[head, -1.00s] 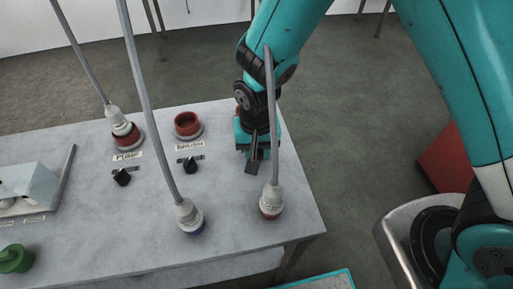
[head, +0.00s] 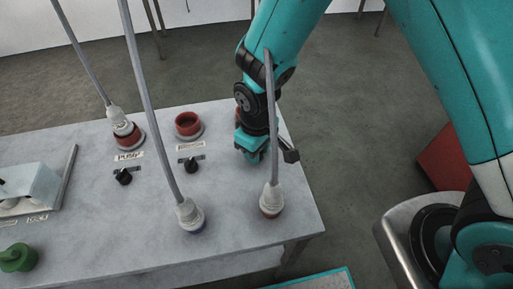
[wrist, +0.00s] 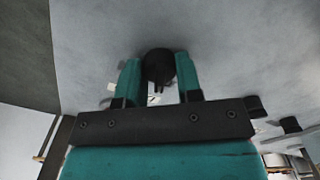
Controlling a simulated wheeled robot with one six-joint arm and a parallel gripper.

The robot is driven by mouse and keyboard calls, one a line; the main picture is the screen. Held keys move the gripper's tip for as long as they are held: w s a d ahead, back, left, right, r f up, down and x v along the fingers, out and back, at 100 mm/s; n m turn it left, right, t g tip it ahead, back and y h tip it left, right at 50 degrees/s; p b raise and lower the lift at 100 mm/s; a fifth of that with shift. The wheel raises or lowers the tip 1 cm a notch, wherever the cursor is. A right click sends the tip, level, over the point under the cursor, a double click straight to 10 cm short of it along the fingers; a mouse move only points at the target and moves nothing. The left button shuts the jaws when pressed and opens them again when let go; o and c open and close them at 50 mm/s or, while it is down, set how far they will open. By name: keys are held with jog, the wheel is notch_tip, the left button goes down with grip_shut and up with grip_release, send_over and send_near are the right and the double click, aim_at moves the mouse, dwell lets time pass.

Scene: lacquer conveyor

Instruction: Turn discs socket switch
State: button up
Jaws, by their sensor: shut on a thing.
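My gripper (head: 256,154) points down at the right part of the grey bench top. In the wrist view its two teal fingers (wrist: 158,80) are shut on a black switch knob (wrist: 159,64), one finger on each side. In the head view my gripper hides this knob and its label, so I cannot read the name. To the left are two like black knobs, one by the PUMP label (head: 124,176) and one by the BRUSH label (head: 191,165). A bit of a red socket (head: 237,115) shows behind my arm.
A plug with a grey cable (head: 271,198) stands close in front of my gripper; another plug (head: 189,214) stands further left. A plug sits in the PUMP socket (head: 127,133). The BRUSH socket (head: 188,124) is empty. A green knob (head: 17,258) is at front left.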

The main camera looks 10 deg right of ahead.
jog(key=shift+n, duration=0.5)
jog(key=o, duration=0.9)
jog(key=shift+o, duration=0.2)
notch_tip(320, 180, up, 18)
jog(key=shift+f, duration=0.25)
jog(key=s+d+r+m+y, duration=0.1)
jog(key=s+d+r+y, duration=0.1)
jog(key=s, duration=0.5)
jog(key=s+d+r+m+y, duration=0.1)
jog(key=s+d+r, duration=0.3)
jog(key=s, duration=0.4)
jog(key=shift+d+r+y, duration=0.2)
jog(key=shift+r+y, duration=0.4)
jog(key=shift+r, duration=0.25)
